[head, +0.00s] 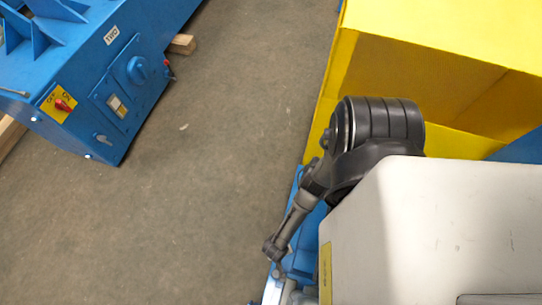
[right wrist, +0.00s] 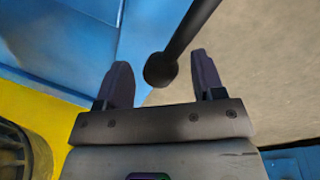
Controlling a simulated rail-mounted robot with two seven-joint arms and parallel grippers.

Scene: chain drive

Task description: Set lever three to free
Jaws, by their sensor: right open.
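In the right wrist view my right gripper (right wrist: 160,60) is open, with one dark finger on each side. A dark lever rod (right wrist: 186,32) comes in from the top, and its rounded knob end (right wrist: 159,71) lies between the two fingers in the picture. A gap shows on both sides of the knob, wider on the right, and the fingers are not closed on it. I cannot tell the knob's exact depth between the fingers. No number or free mark for the lever can be read. My left gripper is not in view.
A blue machine (head: 80,115) with a red switch (head: 62,105) and a round dial (head: 138,69) stands at the left in the head view. A large yellow housing (head: 440,45) stands at the upper right. The grey floor (head: 215,130) between them is clear.

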